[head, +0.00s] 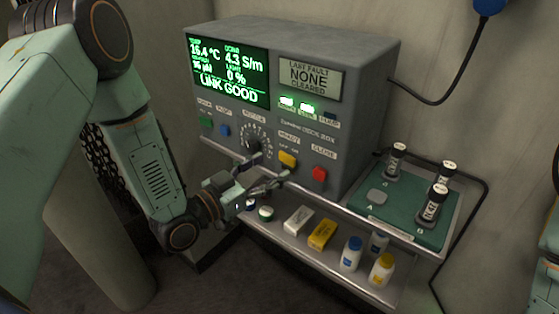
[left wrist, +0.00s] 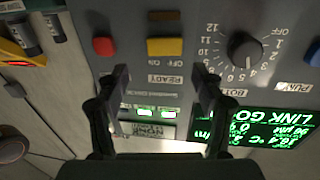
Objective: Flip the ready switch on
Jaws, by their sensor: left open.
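The ready switch (head: 287,159) is a yellow rocker low on the front of the grey control box (head: 340,110), under a READY label. It also shows in the left wrist view (left wrist: 165,47), where the picture is upside down, with OFF and ON marks beside it. I cannot tell which way it is tipped. My left gripper (head: 266,172) is open and empty, in front of the panel and just left of the switch in the head view. In the left wrist view its two fingertips (left wrist: 160,72) stand apart, on either side of the READY label, with the switch beyond them.
A red close button (head: 319,174) sits right of the switch and a black dial (head: 253,146) left of it. A shelf below holds several bottles and boxes, including a yellow box (head: 322,234). A green tray (head: 400,217) with dark vials stands at right.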

